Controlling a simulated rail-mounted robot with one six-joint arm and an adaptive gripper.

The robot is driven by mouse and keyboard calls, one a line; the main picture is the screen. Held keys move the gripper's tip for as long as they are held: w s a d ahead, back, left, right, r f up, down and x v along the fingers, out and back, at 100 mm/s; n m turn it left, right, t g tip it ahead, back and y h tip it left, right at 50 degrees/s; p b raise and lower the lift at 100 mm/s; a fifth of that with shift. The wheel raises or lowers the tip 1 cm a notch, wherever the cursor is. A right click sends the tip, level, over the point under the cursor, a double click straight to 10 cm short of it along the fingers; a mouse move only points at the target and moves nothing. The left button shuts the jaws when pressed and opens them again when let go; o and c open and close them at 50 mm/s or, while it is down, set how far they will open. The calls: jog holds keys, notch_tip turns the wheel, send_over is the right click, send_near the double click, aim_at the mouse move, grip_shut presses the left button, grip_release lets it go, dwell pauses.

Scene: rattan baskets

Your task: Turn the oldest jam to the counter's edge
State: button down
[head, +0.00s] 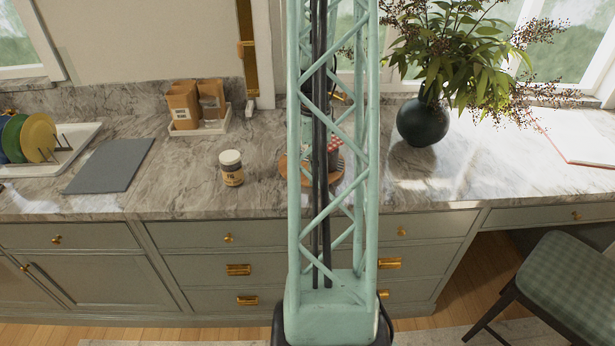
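A jar (231,170) with a pale lid and a cream label stands upright on the marble counter (190,190), left of my green lattice column and a little back from the front edge. Its label seems to read "FIG"; smaller print is too small to read. Another jar (333,145) with a red-and-white lid shows partly behind the column, on or by a round wooden board (284,167). The column hides much of this group, so I cannot tell how many jars are there or read any dates. My gripper is not visible.
A grey mat (110,165) and a rack with coloured plates (38,138) are at left. Brown packages (183,103) stand in a white tray (201,128) at the back. A dark plant vase (423,122) and an open book (585,135) are at right. The counter around the labelled jar is clear.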

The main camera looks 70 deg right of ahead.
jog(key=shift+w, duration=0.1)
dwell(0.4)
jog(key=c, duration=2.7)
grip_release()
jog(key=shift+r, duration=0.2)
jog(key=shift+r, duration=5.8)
